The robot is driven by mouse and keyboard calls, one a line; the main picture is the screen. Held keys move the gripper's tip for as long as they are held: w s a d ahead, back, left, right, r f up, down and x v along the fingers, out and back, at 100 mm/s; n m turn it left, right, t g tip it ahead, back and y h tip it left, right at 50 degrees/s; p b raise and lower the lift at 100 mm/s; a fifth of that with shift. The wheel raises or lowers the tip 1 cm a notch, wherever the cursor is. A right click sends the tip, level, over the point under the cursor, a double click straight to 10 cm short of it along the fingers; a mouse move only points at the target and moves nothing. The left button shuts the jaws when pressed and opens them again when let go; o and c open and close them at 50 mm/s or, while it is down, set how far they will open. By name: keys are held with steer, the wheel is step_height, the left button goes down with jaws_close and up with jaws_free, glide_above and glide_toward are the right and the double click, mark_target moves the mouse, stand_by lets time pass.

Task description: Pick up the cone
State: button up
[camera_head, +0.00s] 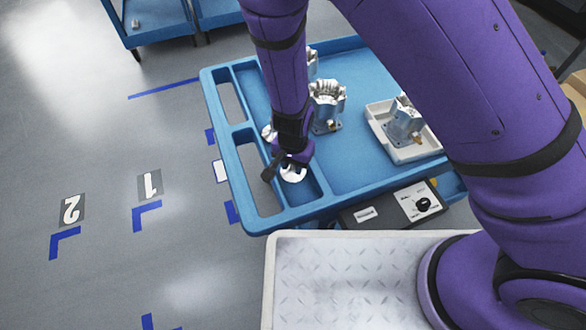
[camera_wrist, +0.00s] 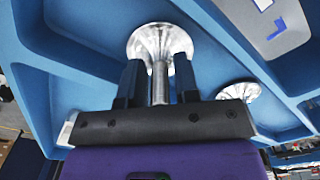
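A silver metal cone with a wide flared end and a thin stem (camera_wrist: 160,45) is in the wrist view, in a blue tray compartment of the cart. My gripper (camera_wrist: 160,82) has its two dark fingers on either side of the stem, with a narrow gap visible on each side, so it is open around it. In the head view, the flared silver cone (camera_head: 293,174) shows just below my gripper (camera_head: 288,160), which partly hides it. A second silver flared part (camera_wrist: 238,92) lies to the right in the wrist view.
The blue cart (camera_head: 345,190) has raised rims and dividers close to my gripper. A silver machined housing (camera_head: 326,105) stands on its top. Another housing (camera_head: 404,122) sits in a white tray (camera_head: 424,149) to the right. A control box (camera_head: 400,204) is on the cart's near edge.

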steer(key=shift+f, duration=0.5)
jaws_close()
